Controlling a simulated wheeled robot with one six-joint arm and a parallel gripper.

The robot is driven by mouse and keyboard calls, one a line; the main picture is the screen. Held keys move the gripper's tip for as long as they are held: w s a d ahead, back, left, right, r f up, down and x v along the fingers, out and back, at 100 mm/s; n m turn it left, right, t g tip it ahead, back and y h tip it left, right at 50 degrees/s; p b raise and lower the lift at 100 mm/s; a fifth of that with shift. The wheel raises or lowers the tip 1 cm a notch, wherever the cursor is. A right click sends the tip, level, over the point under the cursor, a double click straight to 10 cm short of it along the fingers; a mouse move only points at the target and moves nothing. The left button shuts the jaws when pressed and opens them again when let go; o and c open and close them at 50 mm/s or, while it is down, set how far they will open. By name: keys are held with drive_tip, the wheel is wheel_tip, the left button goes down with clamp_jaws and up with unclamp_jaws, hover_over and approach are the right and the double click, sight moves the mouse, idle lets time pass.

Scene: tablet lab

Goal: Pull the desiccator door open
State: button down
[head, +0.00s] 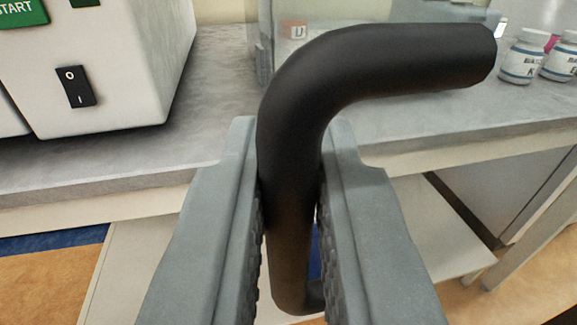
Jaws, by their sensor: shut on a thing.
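The black bent door handle (300,110) fills the middle of the head view. Its upright bar runs down between my fingers, and its upper end bends to the right. My gripper (290,190) is shut on the upright bar, with a ridged finger pad on each side of it. A clear, see-through panel (350,12) shows behind the handle at the top, perhaps part of the desiccator. Most of the door and its edges are hidden or out of view.
A white machine (110,70) with a green START label and a black power switch (75,86) stands on the grey bench (110,160) at left. White labelled bottles (523,57) stand at right. A shelf (440,235) shows under the bench.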

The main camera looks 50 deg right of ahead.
drive_tip(key=c, duration=1.6)
unclamp_jaws()
drive_tip(key=shift+o, duration=0.2)
drive_tip(key=v, duration=1.7)
drive_tip(key=shift+s+a, duration=0.15)
drive_tip(key=shift+s, duration=0.05)
